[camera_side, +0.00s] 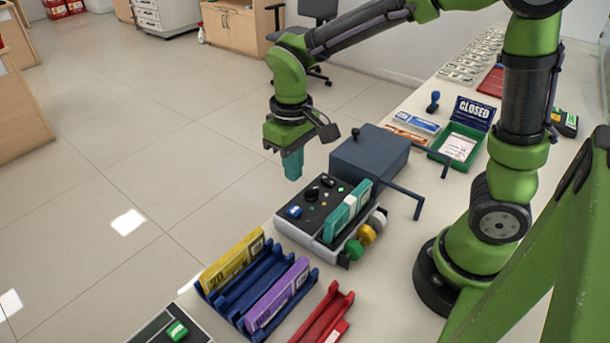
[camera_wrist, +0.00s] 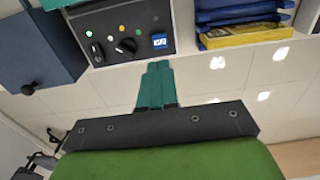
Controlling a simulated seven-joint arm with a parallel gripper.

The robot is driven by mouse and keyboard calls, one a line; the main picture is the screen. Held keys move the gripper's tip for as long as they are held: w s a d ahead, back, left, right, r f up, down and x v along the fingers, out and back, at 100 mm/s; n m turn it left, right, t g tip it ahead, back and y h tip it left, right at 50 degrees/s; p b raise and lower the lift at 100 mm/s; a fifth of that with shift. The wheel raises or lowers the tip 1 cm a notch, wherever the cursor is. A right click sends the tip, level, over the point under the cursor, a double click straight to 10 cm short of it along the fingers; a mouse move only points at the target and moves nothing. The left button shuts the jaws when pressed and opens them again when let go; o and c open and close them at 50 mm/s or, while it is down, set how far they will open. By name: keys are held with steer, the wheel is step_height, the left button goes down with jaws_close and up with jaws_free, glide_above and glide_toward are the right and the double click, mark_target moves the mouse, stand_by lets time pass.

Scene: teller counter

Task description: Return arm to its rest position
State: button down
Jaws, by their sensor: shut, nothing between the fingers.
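My gripper (camera_side: 292,165) has teal fingers and hangs from the green arm, pointing down, left of the dark blue box and above the counter's far edge. In the wrist view the two fingers of my gripper (camera_wrist: 158,66) lie side by side, shut, with nothing between them. The gripper is apart from the control machine (camera_side: 284,240), whose knobs face up. The machine's panel (camera_wrist: 108,40) also shows in the wrist view, just beyond the fingertips.
The dark blue box (camera_side: 369,158) with a handle stands beside the machine. A blue rack (camera_side: 246,283) holds a yellow pack (camera_side: 234,259) and a purple pack (camera_side: 278,294). A green tray (camera_side: 440,139) and a CLOSED sign (camera_side: 474,111) stand farther right. Open floor (camera_side: 150,150) lies left.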

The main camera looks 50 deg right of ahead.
steer(key=s+d+r+m+t+y, duration=0.2)
steer(key=s+d+r+m+t, duration=0.2)
steer(key=s+r+t, duration=0.3)
step_height(320, 180, up, 2)
steer(key=s+d, duration=0.1)
steer(key=s, duration=0.1)
steer(key=shift+s+r, duration=0.25)
steer(key=shift+s, duration=0.1)
steer(key=shift+d, duration=0.1)
stand_by(1.4)
